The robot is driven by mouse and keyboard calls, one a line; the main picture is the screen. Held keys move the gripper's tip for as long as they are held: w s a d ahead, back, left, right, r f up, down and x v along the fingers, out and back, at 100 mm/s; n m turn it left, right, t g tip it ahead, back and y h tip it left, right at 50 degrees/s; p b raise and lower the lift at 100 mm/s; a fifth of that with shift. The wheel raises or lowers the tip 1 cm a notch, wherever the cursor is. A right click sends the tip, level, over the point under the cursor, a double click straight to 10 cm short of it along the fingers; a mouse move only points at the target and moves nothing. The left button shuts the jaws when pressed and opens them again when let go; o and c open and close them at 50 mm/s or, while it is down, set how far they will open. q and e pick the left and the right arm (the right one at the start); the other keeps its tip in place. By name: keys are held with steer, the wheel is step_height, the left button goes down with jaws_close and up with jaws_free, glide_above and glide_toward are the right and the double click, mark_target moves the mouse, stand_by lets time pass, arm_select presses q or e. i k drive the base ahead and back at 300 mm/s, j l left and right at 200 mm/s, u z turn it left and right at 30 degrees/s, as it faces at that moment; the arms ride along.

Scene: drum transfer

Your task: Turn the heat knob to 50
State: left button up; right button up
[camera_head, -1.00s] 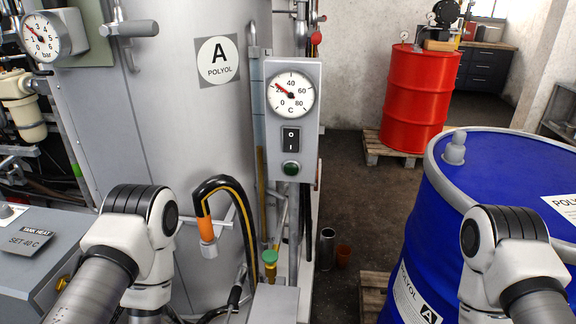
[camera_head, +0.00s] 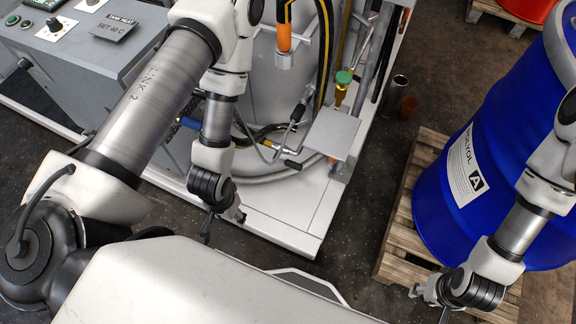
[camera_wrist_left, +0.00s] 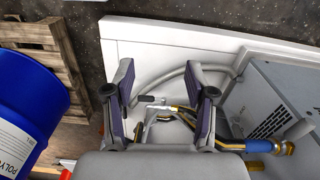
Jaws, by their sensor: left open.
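Two dark knobs on white plates sit on top of the grey control cabinet at the upper left of the head view: one knob (camera_head: 53,24) further left and another knob (camera_head: 92,2) at the top edge. A dark label (camera_head: 114,27) reading TANK HEAT, SET 40 C lies beside them. Which knob it names, and the knobs' settings, I cannot tell. My left gripper (camera_head: 222,228) hangs low, well right of and below the cabinet. In the left wrist view it (camera_wrist_left: 166,85) is open with nothing between its fingers. My right gripper (camera_head: 428,303) hangs at the lower right, near the pallet; its opening is unclear.
A blue POLYOL drum (camera_head: 446,215) stands on a wooden pallet (camera_head: 398,240) at the right. The machine's white base (camera_head: 285,225), hoses and a green-topped valve (camera_head: 343,77) are in the middle. Dark floor (camera_head: 345,262) is clear between base and pallet.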

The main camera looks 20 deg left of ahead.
mark_target(54, 25)
steer(key=u, duration=1.9)
